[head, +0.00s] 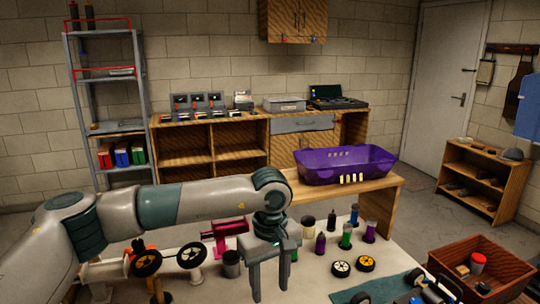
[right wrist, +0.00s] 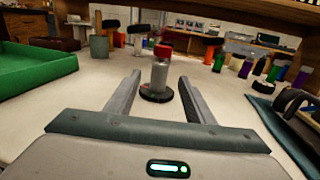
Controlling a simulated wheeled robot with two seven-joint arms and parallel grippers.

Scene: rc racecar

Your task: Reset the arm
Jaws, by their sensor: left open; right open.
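My left arm reaches in from the left in the head view. Its gripper (head: 269,280) points down over the light table (head: 310,282), with its two fingers apart and nothing seen between them. Whether the fingertips touch the table is hard to tell. My right gripper (right wrist: 157,84) shows in the right wrist view, fingers spread wide. A grey cylinder (right wrist: 159,75) with a red top and a dark round base stands upright in line with the gap between them, seemingly beyond the tips and not gripped. My right gripper is not seen in the head view.
Wheels (head: 342,268), several paint bottles (head: 320,243), a dark can (head: 231,264) and a magenta tool (head: 226,230) surround the left gripper. A wooden box (head: 507,268) stands at right. A green tray (right wrist: 35,68) is left of the right gripper.

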